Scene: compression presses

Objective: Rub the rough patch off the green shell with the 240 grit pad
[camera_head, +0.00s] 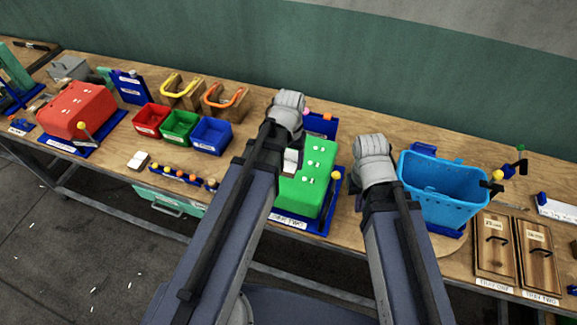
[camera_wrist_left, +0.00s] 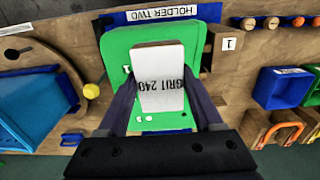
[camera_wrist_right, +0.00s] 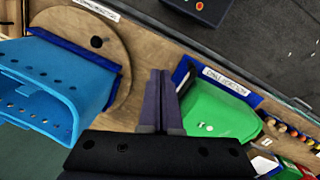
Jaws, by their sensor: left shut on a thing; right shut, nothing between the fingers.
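The green shell (camera_head: 318,180) sits in a blue holder labelled HOLDER TWO (camera_head: 290,221). It also shows in the left wrist view (camera_wrist_left: 118,48). My left gripper (camera_wrist_left: 162,82) is shut on the white pad marked GRIT 240 (camera_wrist_left: 160,62), its fingers on either side. The pad is over the shell; I cannot tell whether it touches. Several small white marks (camera_wrist_left: 148,118) show on the shell; no rough patch can be made out, and the pad hides part of the surface. My right gripper (camera_wrist_right: 160,75) is shut and empty, between the shell (camera_wrist_right: 215,115) and the blue basket.
The light blue basket (camera_head: 440,190) stands right of the shell. Red, green and blue bins (camera_head: 211,134) and a red shell (camera_head: 76,108) in its holder are to the left. Wooden lidded trays (camera_head: 494,240) lie at the right. Coloured knobs (camera_head: 180,173) line the front edge.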

